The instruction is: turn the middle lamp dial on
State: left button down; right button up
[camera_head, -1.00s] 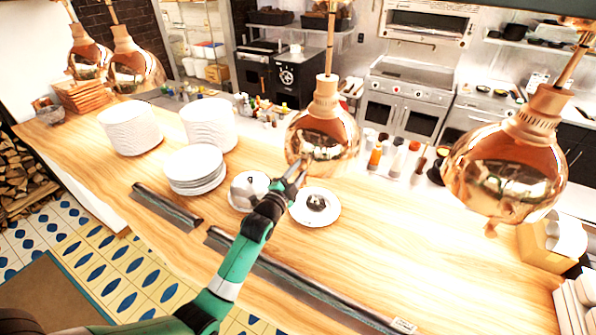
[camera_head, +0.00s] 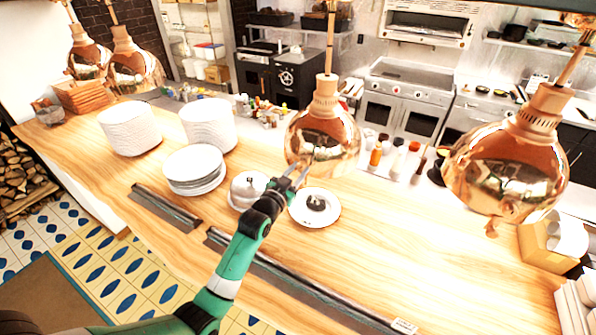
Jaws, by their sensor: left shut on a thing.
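The middle copper heat lamp (camera_head: 322,135) hangs over the counter. My left gripper (camera_head: 298,172) is at its lower left rim, with the fingertips up against the underside. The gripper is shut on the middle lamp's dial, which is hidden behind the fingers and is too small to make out. My left arm reaches up to it from the lower left. The right copper lamp (camera_head: 507,165) hangs apart, with a small knob (camera_head: 490,230) showing at its bottom. My right gripper is not in view.
Stacks of white plates (camera_head: 130,128) stand to the left. More copper lamps (camera_head: 135,68) hang at the far left. The wooden counter's right part (camera_head: 450,265) is clear.

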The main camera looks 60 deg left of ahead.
pick_arm(q)
jog(key=n, duration=0.4)
jog(key=shift+n, duration=1.7)
jog(key=shift+h, duration=0.3)
jog(key=c, duration=0.6)
grip_release()
jog(key=shift+s, duration=0.1)
jog(key=v, duration=1.1)
jog(key=shift+s+d+f, duration=0.15)
jog(key=shift+s, duration=0.1)
